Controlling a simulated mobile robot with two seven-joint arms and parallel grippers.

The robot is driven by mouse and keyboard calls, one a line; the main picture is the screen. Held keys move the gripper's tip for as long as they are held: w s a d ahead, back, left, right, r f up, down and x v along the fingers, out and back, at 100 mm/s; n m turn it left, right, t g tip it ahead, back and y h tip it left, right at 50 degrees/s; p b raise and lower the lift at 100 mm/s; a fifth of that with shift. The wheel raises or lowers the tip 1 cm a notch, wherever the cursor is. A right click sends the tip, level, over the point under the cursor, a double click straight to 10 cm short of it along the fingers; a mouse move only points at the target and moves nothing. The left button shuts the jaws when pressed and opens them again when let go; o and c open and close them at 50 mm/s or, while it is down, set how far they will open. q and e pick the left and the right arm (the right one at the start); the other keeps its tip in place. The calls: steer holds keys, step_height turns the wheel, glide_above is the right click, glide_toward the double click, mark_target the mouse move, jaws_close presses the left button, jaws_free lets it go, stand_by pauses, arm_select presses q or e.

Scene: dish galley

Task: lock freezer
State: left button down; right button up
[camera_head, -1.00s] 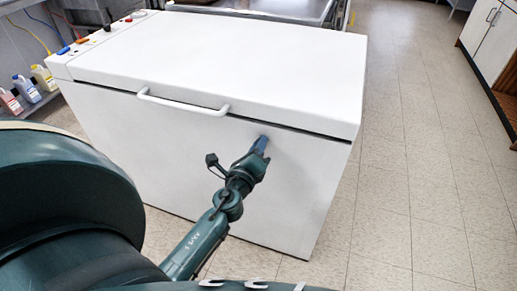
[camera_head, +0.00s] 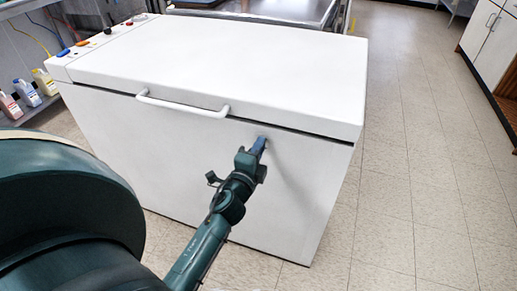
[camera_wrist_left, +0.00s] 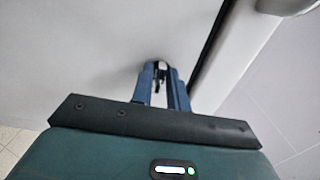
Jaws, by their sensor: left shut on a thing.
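The white chest freezer (camera_head: 150,135) stands in the middle of the head view. Its flat lid (camera_head: 230,55) is down, with a thin dark gap beneath it. A white bar handle (camera_head: 180,106) runs along the front. My left gripper (camera_head: 260,145) is at the upper right of the front panel, just below the lid edge. In the left wrist view, its blue fingers (camera_wrist_left: 162,82) are shut on a small lock part (camera_wrist_left: 159,66) at the panel. The fingers hide most of this part, so its shape and turn cannot be told. My right gripper is out of view.
Several bottles (camera_head: 27,91) stand on a shelf at the left. Switches and knobs (camera_head: 84,43) sit on the freezer's left top strip. A metal counter (camera_head: 270,10) is behind. The tiled floor (camera_head: 410,150) at the right is clear, up to a cabinet (camera_head: 490,35).

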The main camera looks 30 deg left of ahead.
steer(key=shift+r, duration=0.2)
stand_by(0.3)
arm_select(q)
steer(key=c, duration=1.5)
jaws_free()
